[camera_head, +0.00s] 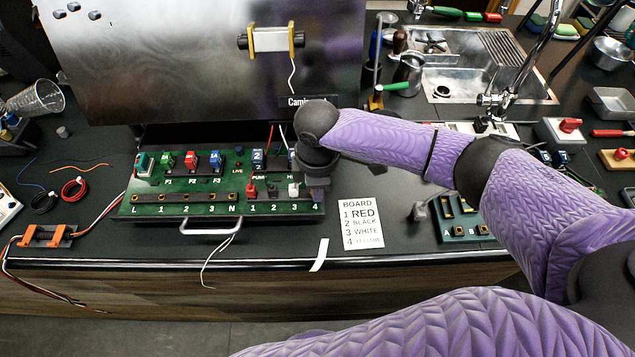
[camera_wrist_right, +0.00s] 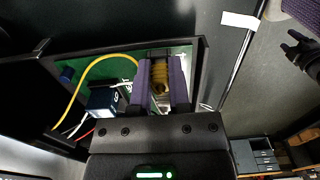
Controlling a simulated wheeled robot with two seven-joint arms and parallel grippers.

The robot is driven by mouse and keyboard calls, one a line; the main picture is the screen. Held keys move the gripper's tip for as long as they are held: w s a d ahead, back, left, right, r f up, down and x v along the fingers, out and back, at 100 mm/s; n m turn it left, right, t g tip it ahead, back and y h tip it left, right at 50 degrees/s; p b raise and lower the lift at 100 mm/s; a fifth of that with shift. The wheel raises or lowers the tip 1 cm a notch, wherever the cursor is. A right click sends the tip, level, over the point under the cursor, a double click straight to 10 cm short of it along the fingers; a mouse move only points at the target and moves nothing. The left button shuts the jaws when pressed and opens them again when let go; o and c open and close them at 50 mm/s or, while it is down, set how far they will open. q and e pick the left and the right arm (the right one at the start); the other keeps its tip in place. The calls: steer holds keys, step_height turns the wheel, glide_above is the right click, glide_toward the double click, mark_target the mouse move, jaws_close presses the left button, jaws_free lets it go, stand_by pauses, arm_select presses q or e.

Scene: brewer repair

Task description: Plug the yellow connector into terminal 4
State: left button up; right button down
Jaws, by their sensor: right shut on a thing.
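My right gripper (camera_head: 316,186) is over the right end of the green terminal board (camera_head: 180,208), at the terminal marked 4. In the right wrist view its purple fingers (camera_wrist_right: 162,85) are shut on the yellow connector (camera_wrist_right: 160,77). A yellow wire (camera_wrist_right: 92,66) curves from the connector across the board. The head view hides the connector and terminal 4 behind the gripper, so I cannot tell whether the connector is seated. Terminal 1 holds a red plug (camera_head: 251,191), terminal 2 a dark one, terminal 3 a white one (camera_head: 293,190). A dark claw, perhaps my left gripper, shows in the wrist view (camera_wrist_right: 302,50).
A large metal panel (camera_head: 200,60) stands above the board's rear. A handle (camera_head: 210,228) sticks out in front. A printed board card (camera_head: 361,223) lies to the right, beside a smaller green A-B block (camera_head: 465,228). An orange clamp (camera_head: 46,236) with wires is at left.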

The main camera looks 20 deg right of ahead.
steer(key=c, duration=0.7)
jaws_free()
steer(key=shift+o, duration=1)
arm_select(q)
steer(key=shift+a, duration=0.45)
arm_select(e)
step_height(320, 180, up, 9)
steer(key=shift+r+p, duration=0.15)
steer(key=shift+p, duration=1)
steer(key=shift+r, duration=0.35)
arm_select(q)
steer(key=shift+d+r, duration=0.3)
steer(key=shift+r, duration=0.3)
steer(key=shift+d+r, duration=0.3)
steer(key=shift+r, duration=0.3)
steer(key=shift+w+a, duration=0.1)
steer(key=shift+a, duration=0.4)
